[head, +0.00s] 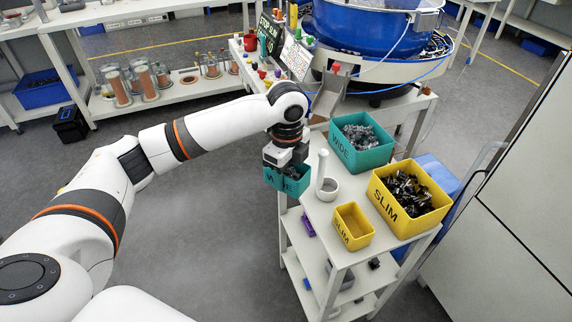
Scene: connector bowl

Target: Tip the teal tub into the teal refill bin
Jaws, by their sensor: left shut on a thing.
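The small teal tub (284,182), with lettering on its front, hangs from my left gripper (287,163) at the left edge of the white cart. My left gripper is shut on the tub's rim, and dark pieces show inside it, partly hidden by the fingers. The tub looks about upright. The larger teal refill bin (366,158), marked WIDE, stands on the cart's back part, to the right of the tub and apart from it. It holds many grey pieces. My right gripper is not in view.
A white post with a round cup (327,188) stands on the cart between tub and bin. A yellow SLIM bin (403,222) with black pieces and an empty-looking small yellow SLIM tub (353,232) stand nearer. A blue bowl machine (360,30) is behind.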

